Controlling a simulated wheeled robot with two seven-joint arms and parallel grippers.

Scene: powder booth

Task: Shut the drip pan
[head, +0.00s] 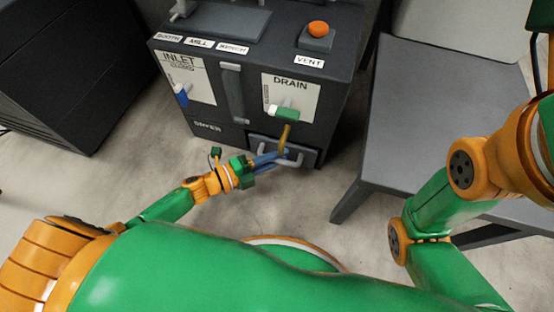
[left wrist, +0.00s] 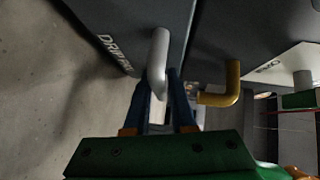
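The drip pan (head: 308,157) is a dark grey drawer at the bottom right of the dryer, below the drain panel. A light grey bar handle (head: 297,160) is on its front. The handle also shows in the left wrist view (left wrist: 159,52), between and ahead of my blue fingertips. My left gripper (head: 283,155) is at the handle, with its fingers apart on either side of the bar. Whether they press on it is unclear. How far the pan sticks out is hard to tell. My right gripper is out of the head view; only its arm shows at the right.
A bent brass spout (head: 284,135) hangs just above the pan, under the green-handled drain valve (head: 284,112). A grey table (head: 440,120) stands right of the dryer (head: 240,80). A dark cabinet (head: 70,70) is at the left. The floor in front is clear.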

